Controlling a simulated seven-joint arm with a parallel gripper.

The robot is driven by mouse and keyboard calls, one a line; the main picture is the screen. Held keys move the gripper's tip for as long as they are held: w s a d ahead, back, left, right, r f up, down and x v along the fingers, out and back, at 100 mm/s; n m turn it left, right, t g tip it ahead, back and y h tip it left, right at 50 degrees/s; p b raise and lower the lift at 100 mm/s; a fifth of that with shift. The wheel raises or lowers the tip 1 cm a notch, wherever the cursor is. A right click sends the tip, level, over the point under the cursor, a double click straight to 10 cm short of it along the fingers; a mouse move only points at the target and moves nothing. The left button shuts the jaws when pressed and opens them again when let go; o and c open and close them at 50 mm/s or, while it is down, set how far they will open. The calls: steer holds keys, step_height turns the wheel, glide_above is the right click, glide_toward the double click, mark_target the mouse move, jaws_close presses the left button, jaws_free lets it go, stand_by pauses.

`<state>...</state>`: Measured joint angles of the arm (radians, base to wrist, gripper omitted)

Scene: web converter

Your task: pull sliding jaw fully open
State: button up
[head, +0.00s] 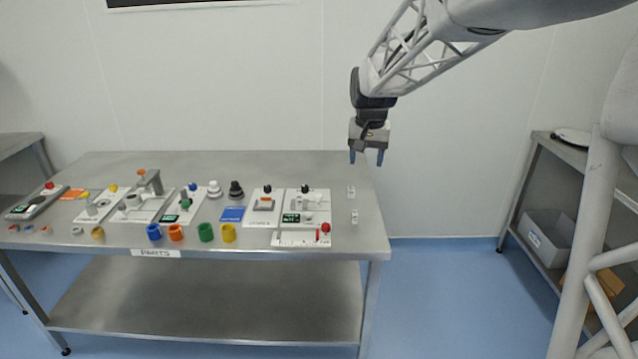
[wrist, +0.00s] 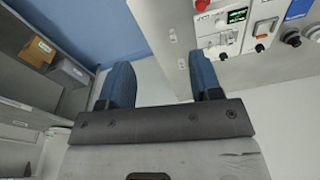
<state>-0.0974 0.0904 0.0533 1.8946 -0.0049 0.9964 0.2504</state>
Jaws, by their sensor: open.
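My gripper (head: 366,157) is open and empty, pointing down above the back right of the table, well clear of everything. In the wrist view its two blue fingers (wrist: 162,78) stand apart with nothing between them. No part is plainly marked as the sliding jaw. A white strip with a red knob (head: 325,228) lies at the table's front right, and a white panel with a green display (head: 291,218) stands just behind it. Both are in front and to the left of my gripper. The red knob (wrist: 202,5) and the display (wrist: 237,15) also show in the wrist view.
The steel table (head: 230,163) is bare along its back. Several coloured rings, such as a green one (head: 206,232), line its front. Other white fixtures stand on the left. Two small white blocks (head: 354,217) lie near the right edge. A shelf (head: 545,137) stands at the far right.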

steer(key=w+a+f, duration=0.3)
steer(key=w+f, duration=0.1)
steer(key=w, duration=0.4)
steer(key=w+a+f, duration=0.3)
steer(key=w+f, duration=0.2)
steer(key=w, duration=0.4)
steer(key=m+g, duration=0.1)
glide_above(318, 195)
step_height(318, 195, down, 14)
steer(key=shift+w+r, duration=0.1)
steer(key=shift+r, duration=0.1)
steer(key=shift+f, duration=0.1)
steer(key=shift+f, duration=3.85)
steer(key=shift+c, duration=0.3)
jaws_close()
